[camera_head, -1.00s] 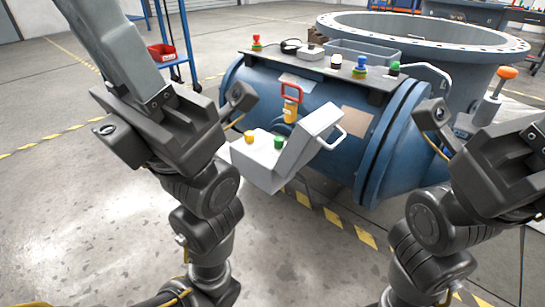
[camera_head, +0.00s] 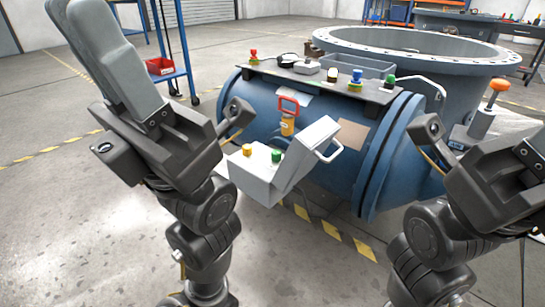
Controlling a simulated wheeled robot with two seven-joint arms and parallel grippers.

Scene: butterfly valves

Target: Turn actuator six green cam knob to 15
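A grey-white box (camera_head: 262,178) with a raised tilted panel (camera_head: 318,150) sits in front of the blue valve body. On its flat top are a yellow knob (camera_head: 247,150) and a green knob (camera_head: 277,156). Another green knob (camera_head: 389,81) stands on the dark shelf behind. I cannot read any number or label, so I cannot tell which is actuator six's. My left gripper (camera_head: 88,35) is left of the box, apart from it, its grey fingers pointing up; their gap is unclear. My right gripper (camera_head: 525,150) is partly in view at the right edge, its fingertips hidden.
The dark shelf (camera_head: 315,80) holds red, white and blue knobs. A red-handled yellow part (camera_head: 288,116) is on the blue valve body (camera_head: 262,101). A large open flange (camera_head: 420,45) stands behind; an orange-topped post (camera_head: 487,110) is at right. A blue cart (camera_head: 172,75) stands at left. The floor in front is clear.

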